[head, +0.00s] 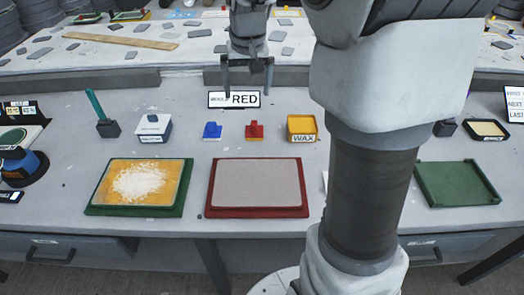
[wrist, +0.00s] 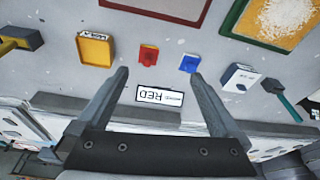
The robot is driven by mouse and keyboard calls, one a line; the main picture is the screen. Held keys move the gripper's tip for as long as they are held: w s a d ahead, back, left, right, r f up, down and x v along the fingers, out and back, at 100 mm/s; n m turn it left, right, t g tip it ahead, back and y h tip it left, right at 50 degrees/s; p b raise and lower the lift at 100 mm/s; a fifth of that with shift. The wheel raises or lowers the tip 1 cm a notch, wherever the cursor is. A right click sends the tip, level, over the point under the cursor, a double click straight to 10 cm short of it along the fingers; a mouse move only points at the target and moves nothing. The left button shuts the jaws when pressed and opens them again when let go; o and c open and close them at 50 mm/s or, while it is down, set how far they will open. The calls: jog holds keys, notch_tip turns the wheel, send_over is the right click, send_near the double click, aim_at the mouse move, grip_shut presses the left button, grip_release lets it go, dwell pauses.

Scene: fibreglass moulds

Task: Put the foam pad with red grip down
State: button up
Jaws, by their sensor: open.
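The foam pad with red grip (head: 254,131) rests on the grey table, between a blue-gripped pad (head: 212,130) and the yellow wax tin (head: 302,128). It also shows in the wrist view (wrist: 148,54), beyond my fingertips. My gripper (head: 248,88) is open and empty. It hangs above the back part of the table, behind the pads, near the sign reading RED (head: 234,99). In the wrist view my gripper (wrist: 158,73) has its fingers spread wide, with nothing between them.
A red-rimmed mould (head: 258,215) with a grey surface lies in front of the pads. A green-rimmed mould (head: 92,209) with white powder is to its left. A white-and-blue box (head: 154,127) and a dark holder (head: 108,128) stand behind. My arm hides part of the table's right.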

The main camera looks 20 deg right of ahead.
jog(key=s+a+r+n+t, duration=0.1)
jog(key=s+a, duration=0.2)
jog(key=s, duration=0.9)
jog(key=s+a+r+n+t, duration=0.1)
jog(key=s+a+n, duration=0.1)
jog(key=s, duration=0.9)
jog(key=shift+s+a+r+t+y, duration=0.3)
jog(key=shift+s+a+r+t, duration=0.1)
jog(key=shift+a, duration=0.25)
